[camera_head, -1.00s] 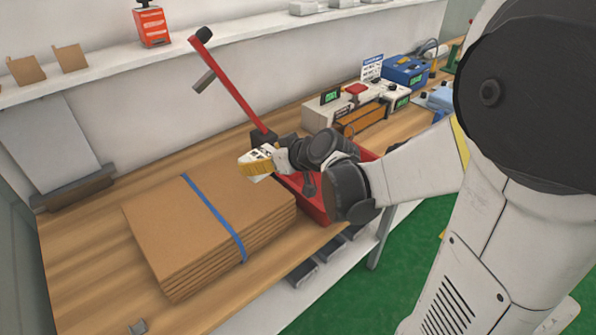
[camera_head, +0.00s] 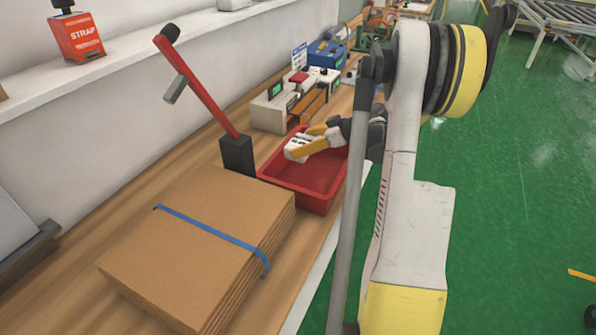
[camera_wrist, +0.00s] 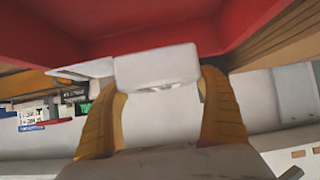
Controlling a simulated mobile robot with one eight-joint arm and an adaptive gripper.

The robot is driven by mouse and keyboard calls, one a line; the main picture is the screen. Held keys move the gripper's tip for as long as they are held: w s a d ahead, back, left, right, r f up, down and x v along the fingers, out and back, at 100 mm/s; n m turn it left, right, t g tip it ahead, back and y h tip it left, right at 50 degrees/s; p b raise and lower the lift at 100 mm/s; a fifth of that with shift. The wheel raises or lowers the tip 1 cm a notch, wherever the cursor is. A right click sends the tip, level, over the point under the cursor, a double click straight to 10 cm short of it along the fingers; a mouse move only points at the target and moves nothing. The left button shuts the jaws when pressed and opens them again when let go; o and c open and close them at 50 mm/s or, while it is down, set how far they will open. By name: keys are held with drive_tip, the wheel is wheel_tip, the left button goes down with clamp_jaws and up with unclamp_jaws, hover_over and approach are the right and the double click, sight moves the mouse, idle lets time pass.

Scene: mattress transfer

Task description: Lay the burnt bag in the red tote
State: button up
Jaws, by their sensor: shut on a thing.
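My gripper (camera_head: 316,140) is shut on a small white bag with dark marks (camera_head: 298,148), taken to be the burnt bag. Whether the marks are burns is too small to tell. The bag is over the red tote (camera_head: 318,204), near its far left side. In the head view I cannot tell whether it touches the tote. In the wrist view the white bag (camera_wrist: 157,66) sits between my two yellow fingers (camera_wrist: 160,82), with the red tote (camera_wrist: 120,38) filling the top of the picture. The visible tote floor is bare.
A stack of cardboard with a blue strap (camera_head: 200,240) lies left of the tote. A red lever tool on a dark base (camera_head: 236,155) stands beside the tote. Bench devices (camera_head: 270,108) stand behind it. The green floor is open at right.

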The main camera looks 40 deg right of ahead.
sight(310, 155)
wheel_tip(310, 155, down, 5)
drive_tip(key=shift+s+f+b, duration=0.15)
drive_tip(key=shift+b, duration=0.9)
drive_tip(key=shift+f+b, duration=0.8)
drive_tip(key=shift+f, duration=1.15)
drive_tip(key=shift+f, duration=0.1)
drive_tip(key=o, duration=1)
drive_tip(key=shift+o, duration=0.2)
